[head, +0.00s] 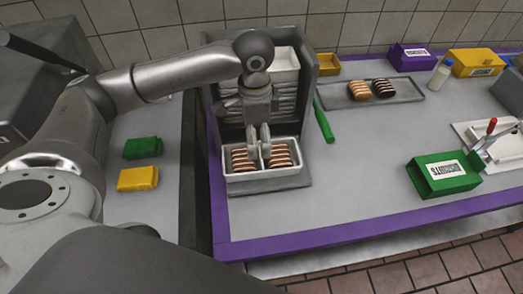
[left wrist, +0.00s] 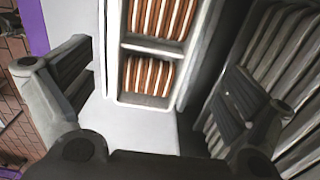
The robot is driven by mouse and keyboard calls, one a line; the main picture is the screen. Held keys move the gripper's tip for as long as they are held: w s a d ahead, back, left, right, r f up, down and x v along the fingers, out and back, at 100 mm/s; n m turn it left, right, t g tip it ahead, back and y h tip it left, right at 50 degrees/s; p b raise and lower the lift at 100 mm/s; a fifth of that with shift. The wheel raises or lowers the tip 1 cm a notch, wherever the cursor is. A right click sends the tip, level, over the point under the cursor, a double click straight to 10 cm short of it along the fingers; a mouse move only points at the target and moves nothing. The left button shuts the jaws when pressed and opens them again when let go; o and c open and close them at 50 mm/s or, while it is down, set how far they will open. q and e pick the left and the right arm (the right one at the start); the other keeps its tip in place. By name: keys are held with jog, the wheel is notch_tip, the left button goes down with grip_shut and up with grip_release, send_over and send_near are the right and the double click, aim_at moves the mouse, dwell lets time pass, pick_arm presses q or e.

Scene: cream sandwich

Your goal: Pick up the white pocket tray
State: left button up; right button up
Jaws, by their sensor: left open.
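The white pocket tray (head: 267,184) sits on a grey base at the front of the dark rack. It has two pockets, each filled with a row of brown-and-white striped pieces. My left gripper (head: 259,142) points down over the tray's back middle, near its divider. In the left wrist view the tray (left wrist: 145,101) lies between and beyond the open fingers of my left gripper (left wrist: 158,78), with clear space on both sides. Whether a fingertip touches the tray cannot be told. My right gripper is in neither view.
The dark rack (head: 220,110) with stacked white trays stands right behind the tray. A green-handled tool (head: 323,121) lies to its right. A grey tray (head: 412,93) with two sandwiches and a green box (head: 443,174) stand farther right. The counter front is clear.

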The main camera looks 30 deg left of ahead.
aim_at(258, 164)
pick_arm(q)
jog(key=f, duration=0.3)
jog(key=shift+s+d+f, duration=0.1)
jog(key=shift+s+f, duration=0.15)
jog(key=shift+s, duration=0.1)
jog(key=shift+w+f+p, duration=0.15)
jog(key=shift+f+p, duration=0.15)
jog(key=shift+f, duration=0.3)
jog(key=f, duration=0.2)
jog(key=f+p, duration=0.1)
jog(key=shift+d+f, duration=0.25)
jog(key=shift+f, duration=0.5)
jog(key=c, duration=1)
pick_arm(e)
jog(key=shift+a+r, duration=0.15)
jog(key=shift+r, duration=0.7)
